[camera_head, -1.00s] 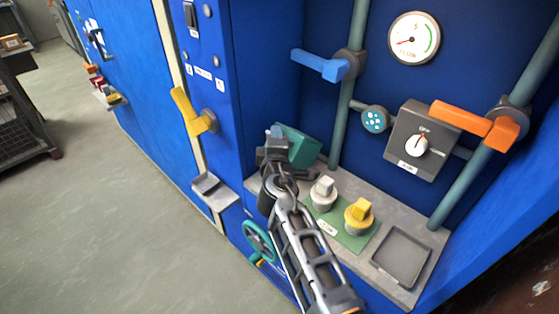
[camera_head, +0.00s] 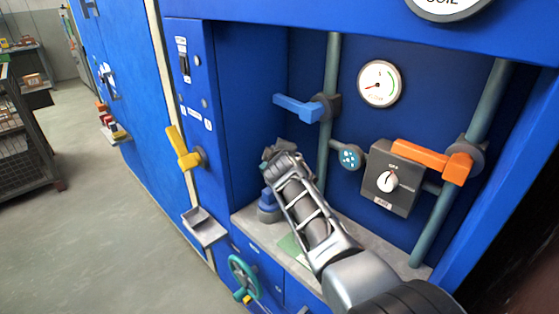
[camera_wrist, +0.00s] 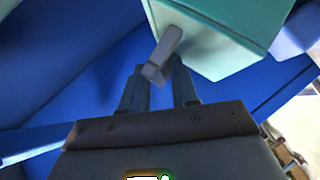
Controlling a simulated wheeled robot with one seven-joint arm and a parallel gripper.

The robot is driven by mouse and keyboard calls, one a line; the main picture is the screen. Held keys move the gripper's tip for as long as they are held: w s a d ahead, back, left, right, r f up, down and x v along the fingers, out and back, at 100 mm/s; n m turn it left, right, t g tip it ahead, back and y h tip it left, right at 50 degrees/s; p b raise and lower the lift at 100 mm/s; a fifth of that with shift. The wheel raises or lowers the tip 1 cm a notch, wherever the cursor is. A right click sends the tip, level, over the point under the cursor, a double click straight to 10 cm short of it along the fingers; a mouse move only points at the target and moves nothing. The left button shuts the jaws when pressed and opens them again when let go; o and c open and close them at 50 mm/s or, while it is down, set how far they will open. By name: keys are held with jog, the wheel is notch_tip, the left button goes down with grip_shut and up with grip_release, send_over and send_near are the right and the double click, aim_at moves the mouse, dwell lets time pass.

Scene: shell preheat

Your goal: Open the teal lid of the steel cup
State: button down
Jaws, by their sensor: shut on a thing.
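The teal lid (camera_wrist: 215,30), a block-like teal piece, fills the upper middle of the wrist view with a small grey tab (camera_wrist: 166,48) on its near side. My gripper (camera_wrist: 160,82) is at that tab, its two dark fingers closed on the tab's lower end. In the head view my gripper (camera_head: 275,152) is above the left part of the grey shelf. The teal lid is hidden in the head view behind my wrist. I cannot make out the steel cup in either view.
A blue knob (camera_head: 268,200) stands on the grey shelf (camera_head: 246,217) below my wrist. A blue lever (camera_head: 298,108), an orange lever (camera_head: 432,158) and a grey switch box (camera_head: 390,180) are on the back wall and pipes. My arm hides much of the shelf.

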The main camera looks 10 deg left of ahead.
jog(key=shift+w+d+r, duration=0.15)
jog(key=shift+w+d, duration=0.45)
jog(key=shift+w, duration=0.35)
jog(key=c, duration=1.3)
grip_release()
jog(key=shift+o, duration=0.7)
jog(key=shift+a, duration=0.1)
